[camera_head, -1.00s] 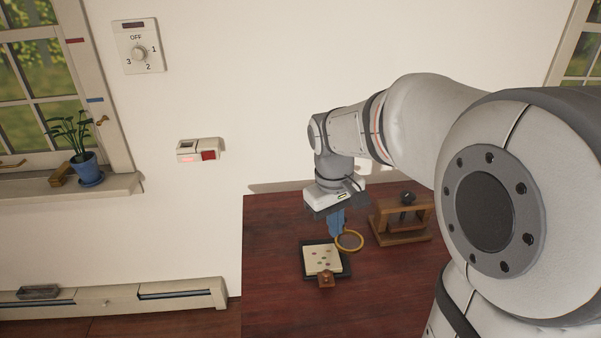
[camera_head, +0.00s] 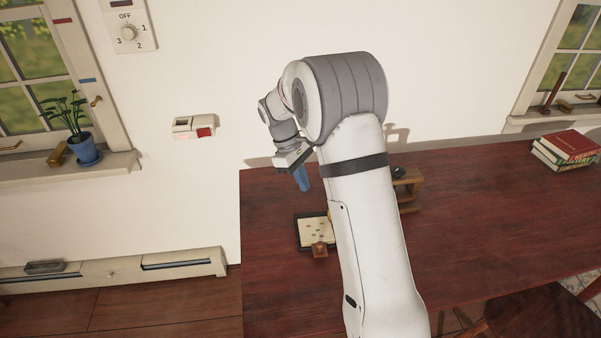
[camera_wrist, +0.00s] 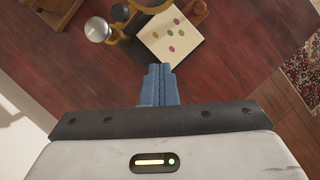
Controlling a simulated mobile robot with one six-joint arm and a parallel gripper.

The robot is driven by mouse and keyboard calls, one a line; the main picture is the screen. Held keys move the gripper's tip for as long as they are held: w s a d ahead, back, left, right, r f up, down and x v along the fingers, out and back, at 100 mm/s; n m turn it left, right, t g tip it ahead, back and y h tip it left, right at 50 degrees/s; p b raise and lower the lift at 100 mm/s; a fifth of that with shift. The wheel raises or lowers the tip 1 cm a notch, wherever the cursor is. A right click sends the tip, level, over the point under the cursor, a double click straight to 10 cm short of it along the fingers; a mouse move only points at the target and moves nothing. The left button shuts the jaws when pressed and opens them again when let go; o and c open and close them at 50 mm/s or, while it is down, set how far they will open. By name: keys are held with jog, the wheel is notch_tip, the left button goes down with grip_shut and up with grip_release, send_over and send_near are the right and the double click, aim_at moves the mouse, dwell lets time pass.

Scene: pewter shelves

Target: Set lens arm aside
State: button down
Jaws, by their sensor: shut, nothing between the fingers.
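The lens arm (camera_wrist: 118,14) shows at the top of the wrist view, its yellow ring cut by the frame edge and a silver knob beside it. In the head view my arm hides nearly all of the lens arm. The card (camera_head: 311,230) sits in a dark tray with a small wooden block (camera_head: 320,250) at its front. My gripper (camera_head: 303,188) has blue fingers, shut and empty, raised above the table behind the tray. The fingers (camera_wrist: 160,68) also show in the wrist view, apart from the lens arm.
A wooden stand (camera_head: 407,192) is partly hidden behind my arm. Stacked books (camera_head: 566,149) lie at the back right of the red-brown table (camera_head: 470,220), which is clear between. A chair (camera_head: 535,318) stands at the front right. A wall is close behind my gripper.

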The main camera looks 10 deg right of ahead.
jog(key=x, duration=0.5)
jog(key=shift+s+d+f, duration=0.15)
jog(key=shift+f, duration=0.05)
jog(key=s+d, duration=0.2)
jog(key=shift+s+d+r+p, duration=0.1)
jog(key=shift+s+d+p, duration=0.1)
jog(key=shift+d+p, duration=0.2)
